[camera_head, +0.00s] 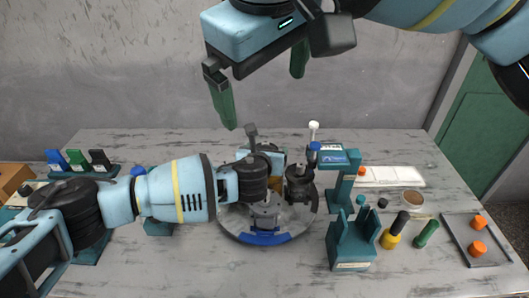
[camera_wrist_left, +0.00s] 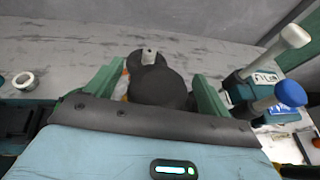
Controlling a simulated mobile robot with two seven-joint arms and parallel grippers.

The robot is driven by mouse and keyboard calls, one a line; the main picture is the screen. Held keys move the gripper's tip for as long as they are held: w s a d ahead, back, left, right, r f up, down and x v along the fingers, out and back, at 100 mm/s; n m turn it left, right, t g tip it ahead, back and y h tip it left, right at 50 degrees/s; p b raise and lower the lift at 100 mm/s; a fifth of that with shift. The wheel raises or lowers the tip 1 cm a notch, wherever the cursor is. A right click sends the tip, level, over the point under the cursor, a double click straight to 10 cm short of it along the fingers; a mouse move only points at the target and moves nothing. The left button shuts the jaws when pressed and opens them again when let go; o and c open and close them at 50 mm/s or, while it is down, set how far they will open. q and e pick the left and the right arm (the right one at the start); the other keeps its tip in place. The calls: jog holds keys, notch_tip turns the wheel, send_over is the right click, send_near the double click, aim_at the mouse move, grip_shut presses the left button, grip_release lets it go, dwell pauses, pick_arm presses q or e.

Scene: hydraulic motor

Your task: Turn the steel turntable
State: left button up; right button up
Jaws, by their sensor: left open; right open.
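The steel turntable (camera_head: 300,222) is a round grey disc with a blue patch on its front edge, in the middle of the table in the head view. Dark motor parts (camera_head: 299,184) stand on it. My left arm reaches over its left part, and my wrist hides much of the disc. In the left wrist view my left gripper (camera_wrist_left: 159,76) is open, its green fingers on either side of a dark rounded part (camera_wrist_left: 155,88); contact cannot be told. My right gripper (camera_head: 262,85) is open and empty, high above the back of the table.
A teal stand (camera_head: 343,185) with white and blue knobbed levers is close right of the turntable. The front table is clear.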

pick_arm(q)
jog(key=v, duration=1.2)
